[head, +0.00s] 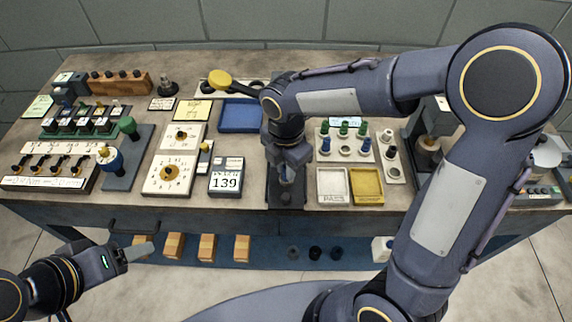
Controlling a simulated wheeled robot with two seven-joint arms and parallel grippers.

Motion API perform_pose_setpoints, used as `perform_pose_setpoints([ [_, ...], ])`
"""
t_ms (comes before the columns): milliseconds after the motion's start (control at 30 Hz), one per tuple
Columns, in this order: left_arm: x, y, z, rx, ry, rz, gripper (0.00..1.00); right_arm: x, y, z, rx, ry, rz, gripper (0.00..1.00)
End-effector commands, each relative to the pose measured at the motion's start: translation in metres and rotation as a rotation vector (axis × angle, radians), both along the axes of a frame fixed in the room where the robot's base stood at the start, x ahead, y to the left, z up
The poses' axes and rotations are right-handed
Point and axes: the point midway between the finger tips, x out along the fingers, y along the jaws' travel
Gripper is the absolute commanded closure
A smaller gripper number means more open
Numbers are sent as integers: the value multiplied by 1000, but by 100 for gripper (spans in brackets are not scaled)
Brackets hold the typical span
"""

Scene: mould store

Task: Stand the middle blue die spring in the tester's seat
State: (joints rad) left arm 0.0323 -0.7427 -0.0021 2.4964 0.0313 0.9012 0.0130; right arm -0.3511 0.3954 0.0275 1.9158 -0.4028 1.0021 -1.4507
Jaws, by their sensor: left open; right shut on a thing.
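The spring rack (318,157) stands right of centre, with green springs along the back and a blue spring at the left (325,146) and right (365,146) of the row before them. The middle place of that blue row looks empty. My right gripper (286,163) points down, shut on a small bluish upright thing (287,175), apparently the middle blue die spring, mostly hidden by the fingers. It is over the dark tester (273,196) at the table's front. Whether the spring touches the seat cannot be told. My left gripper (135,252) is open and empty, low in front of the table.
A display reading 139 (226,181) is left of the tester. White and yellow trays (367,187) are to its right, a blue tray (240,116) behind. Dial boxes (170,174) and a blue-and-green fixture (122,165) fill the left. Wooden blocks (207,247) sit on the lower shelf.

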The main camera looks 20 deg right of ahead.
Motion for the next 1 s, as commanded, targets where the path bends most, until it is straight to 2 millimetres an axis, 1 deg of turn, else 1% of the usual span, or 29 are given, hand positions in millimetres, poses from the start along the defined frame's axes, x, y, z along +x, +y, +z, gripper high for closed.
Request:
perform_pose_setpoints([
  [267, 0, 0, -4, 0, 0, 0, 39, 0, 0, -6, 0, 1, 0, 100],
  [567, 0, 0, -4, 0, 0, 0, 39, 0, 0, -7, 0, 1, 0, 100],
  [600, 0, 0, -4, 0, 0, 0, 39, 0, 0, -6, 0, 0, 0, 78],
  [767, 0, 0, -4, 0, 0, 0, 39, 0, 0, -6, 0, 0, 0, 57],
  [967, 0, 0, -4, 0, 0, 0, 39, 0, 0, -6, 0, 0, 0, 57],
  [1000, 0, 0, -4, 0, 0, 0, 39, 0, 0, -6, 0, 0, 0, 52],
])
